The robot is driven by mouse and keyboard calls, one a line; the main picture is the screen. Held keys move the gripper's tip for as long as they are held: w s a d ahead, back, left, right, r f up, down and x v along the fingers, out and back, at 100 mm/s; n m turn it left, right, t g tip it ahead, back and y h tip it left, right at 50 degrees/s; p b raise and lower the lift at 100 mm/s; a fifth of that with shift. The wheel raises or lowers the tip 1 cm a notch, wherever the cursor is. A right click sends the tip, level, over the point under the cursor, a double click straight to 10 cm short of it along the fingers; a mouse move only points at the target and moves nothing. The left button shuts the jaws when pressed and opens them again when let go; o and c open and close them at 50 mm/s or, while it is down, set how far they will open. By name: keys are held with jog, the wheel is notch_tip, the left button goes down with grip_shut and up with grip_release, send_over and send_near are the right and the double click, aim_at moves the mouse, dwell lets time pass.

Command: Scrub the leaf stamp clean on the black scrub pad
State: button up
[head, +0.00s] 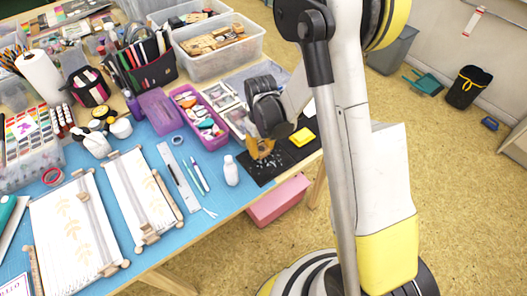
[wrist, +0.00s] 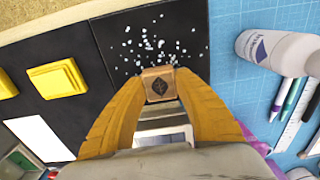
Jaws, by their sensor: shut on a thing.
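My gripper (wrist: 158,82) has its amber fingers closed on the leaf stamp (wrist: 158,86), a small light wooden block with a dark leaf mark on the side facing the wrist camera. The black scrub pad (wrist: 112,35), dotted with white specks, lies beyond the stamp in the wrist view. In the head view the gripper (head: 262,149) is over the scrub pad (head: 260,180), near the table's right edge. I cannot tell whether the stamp touches the pad. Its inked face is hidden. In the head view the fingers mostly hide the stamp.
A purple tray (head: 199,118) of small items is behind.

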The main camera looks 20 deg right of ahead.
jog(key=shift+w+a, duration=0.1)
jog(key=shift+w, duration=0.25)
jog(key=shift+w+a+r, duration=0.1)
jog(key=shift+w+r, duration=0.05)
jog(key=shift+w, duration=0.1)
jog(key=r+p, duration=0.1)
jog(key=r, duration=0.2)
jog(key=shift+s+p, duration=0.2)
jog(key=shift+p, duration=0.15)
jog(key=shift+w+r+p, duration=0.15)
jog(key=shift+r+p, duration=0.3)
jog(key=shift+r, duration=0.2)
jog(key=shift+r+p, duration=1.05)
jog(key=shift+r, duration=0.7)
